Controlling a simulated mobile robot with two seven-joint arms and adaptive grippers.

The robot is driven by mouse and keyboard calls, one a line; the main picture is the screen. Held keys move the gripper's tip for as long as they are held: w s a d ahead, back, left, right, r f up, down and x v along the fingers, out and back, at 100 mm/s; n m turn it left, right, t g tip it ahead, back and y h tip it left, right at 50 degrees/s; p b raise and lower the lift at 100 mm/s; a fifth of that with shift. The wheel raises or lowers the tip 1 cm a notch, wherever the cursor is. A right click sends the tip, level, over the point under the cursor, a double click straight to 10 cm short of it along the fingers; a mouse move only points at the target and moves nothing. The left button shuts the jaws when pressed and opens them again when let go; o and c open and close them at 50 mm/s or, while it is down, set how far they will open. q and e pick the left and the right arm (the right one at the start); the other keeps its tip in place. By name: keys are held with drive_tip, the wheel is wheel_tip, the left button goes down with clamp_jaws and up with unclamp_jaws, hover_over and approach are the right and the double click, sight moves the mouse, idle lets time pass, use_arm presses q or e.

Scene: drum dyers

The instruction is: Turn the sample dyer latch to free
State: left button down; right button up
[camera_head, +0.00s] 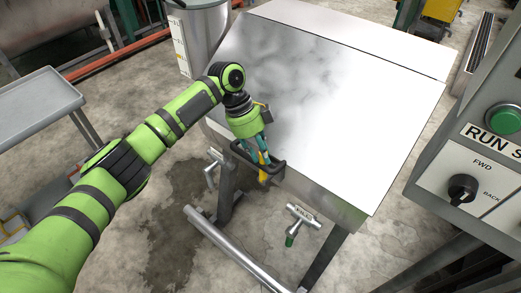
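The sample dyer (330,95) is a steel box on legs with a sloping, shiny lid, in the middle of the head view. My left gripper (265,163) is at the lid's lower left front edge, pointing down, at a dark bar handle (272,173). Teal and yellow parts show around its fingertips; I cannot tell which are fingers. No latch can be made out clearly; the gripper covers part of this edge. Whether the fingers are open or shut on the handle cannot be told. My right gripper is not in view.
A T-handled valve (303,216) with a green end is below the dyer's front, and another metal handle (211,167) is at its left. A control panel (480,165) with a green button and black knob stands right. A grey cart (35,105) is at far left.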

sight(275, 168)
use_arm(q)
drive_tip(key=shift+d+r+p, duration=0.1)
drive_tip(key=shift+p, duration=0.25)
drive_tip(key=s+d+t+y+p, duration=0.1)
drive_tip(key=p, duration=0.1)
drive_tip(key=s+d+t+y+p, duration=0.1)
drive_tip(key=d+p, duration=0.1)
drive_tip(key=shift+y+p, duration=0.3)
drive_tip(key=shift+p, duration=0.1)
drive_tip(key=shift+s+d+f+y, duration=0.2)
drive_tip(key=shift+d+f+y, duration=0.05)
drive_tip(key=shift+f+y, duration=0.05)
drive_tip(key=shift+f+t, duration=0.1)
drive_tip(key=shift+t, duration=0.2)
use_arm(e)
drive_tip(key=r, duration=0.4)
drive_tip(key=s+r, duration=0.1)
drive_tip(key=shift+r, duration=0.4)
use_arm(q)
drive_tip(key=c, duration=1.2)
unclamp_jaws()
drive_tip(key=shift+c, duration=0.2)
drive_tip(key=shift+o, duration=0.8)
drive_tip(key=shift+w, duration=0.15)
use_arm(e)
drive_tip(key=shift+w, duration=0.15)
